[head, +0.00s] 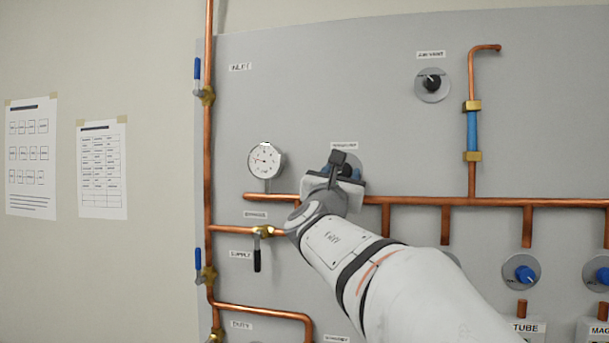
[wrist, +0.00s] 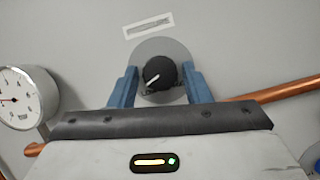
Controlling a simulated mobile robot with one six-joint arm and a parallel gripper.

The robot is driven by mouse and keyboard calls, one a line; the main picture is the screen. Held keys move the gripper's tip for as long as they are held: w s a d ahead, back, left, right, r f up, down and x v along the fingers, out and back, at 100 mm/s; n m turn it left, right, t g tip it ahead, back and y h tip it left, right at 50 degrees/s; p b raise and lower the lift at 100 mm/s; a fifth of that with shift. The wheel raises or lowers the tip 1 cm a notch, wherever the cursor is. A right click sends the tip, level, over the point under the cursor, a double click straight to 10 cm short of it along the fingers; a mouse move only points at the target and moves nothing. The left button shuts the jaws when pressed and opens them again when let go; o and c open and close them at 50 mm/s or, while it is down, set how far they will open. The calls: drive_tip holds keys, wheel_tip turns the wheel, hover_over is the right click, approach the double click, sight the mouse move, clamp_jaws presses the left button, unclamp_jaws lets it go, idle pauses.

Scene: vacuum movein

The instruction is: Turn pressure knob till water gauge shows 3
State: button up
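The pressure knob (wrist: 158,74) is black with a white pointer line and sits on a round grey plate (wrist: 176,48). In the wrist view my gripper (wrist: 160,76) has its two blue fingers apart, one on each side of the knob, with visible gaps. I cannot tell how deep the fingertips reach. In the head view my gripper (head: 345,168) is in front of the knob and hides it. The round white water gauge (head: 266,161) is left of my gripper, its needle pointing left. The gauge (wrist: 24,98) is cut off in the wrist view.
A copper pipe (head: 430,201) runs across the panel just below my gripper. A black-handled valve (head: 257,254) is below the gauge. Another black knob (head: 432,83) is at the upper right, and a blue knob (head: 525,274) at the lower right.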

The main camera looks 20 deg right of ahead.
drive_tip(key=c, duration=0.6)
drive_tip(key=shift+c, duration=0.2)
drive_tip(key=shift+m+b, duration=0.3)
